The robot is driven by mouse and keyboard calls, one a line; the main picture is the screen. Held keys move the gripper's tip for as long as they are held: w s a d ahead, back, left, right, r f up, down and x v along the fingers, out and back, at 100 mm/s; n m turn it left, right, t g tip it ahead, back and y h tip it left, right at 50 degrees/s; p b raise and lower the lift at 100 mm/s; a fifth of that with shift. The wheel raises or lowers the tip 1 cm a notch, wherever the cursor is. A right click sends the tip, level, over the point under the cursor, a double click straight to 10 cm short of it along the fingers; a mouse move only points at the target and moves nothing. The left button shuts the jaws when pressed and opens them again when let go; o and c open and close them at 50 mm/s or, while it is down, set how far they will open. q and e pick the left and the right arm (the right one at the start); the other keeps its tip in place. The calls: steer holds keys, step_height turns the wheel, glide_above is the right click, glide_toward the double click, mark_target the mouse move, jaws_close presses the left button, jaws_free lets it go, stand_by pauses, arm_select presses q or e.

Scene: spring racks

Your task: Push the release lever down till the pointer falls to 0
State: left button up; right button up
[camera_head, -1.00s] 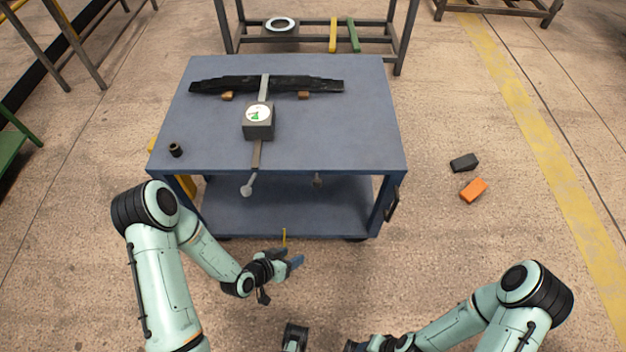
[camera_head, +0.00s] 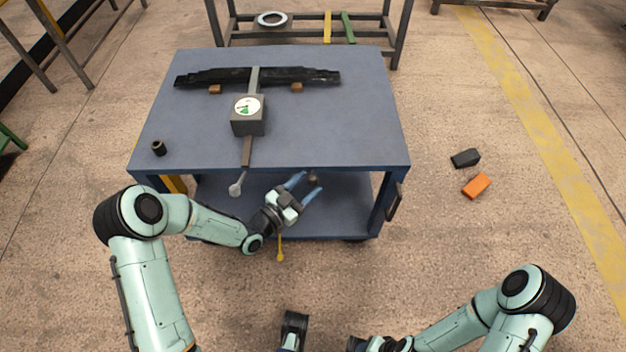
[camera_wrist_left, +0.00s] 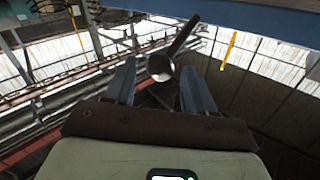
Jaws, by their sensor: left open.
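A dark grey gauge box (camera_head: 247,125) with a round white dial (camera_head: 248,108) sits on the blue table; its pointer is too small to read. A grey bar runs from it to a light round-knobbed lever (camera_head: 237,188) at the front edge. Contact is unclear. My right gripper (camera_head: 372,344) is partly cut off at the bottom.
A black leaf spring (camera_head: 300,78) lies at the back of the table (camera_head: 350,130) on wooden blocks. A small black cylinder (camera_head: 158,148) stands at the left. A yellow rod (camera_head: 280,248) shows below my left gripper. Black and orange blocks (camera_head: 476,186) lie on the floor.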

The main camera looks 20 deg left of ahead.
arm_select(q)
steer(key=shift+x, duration=1.5)
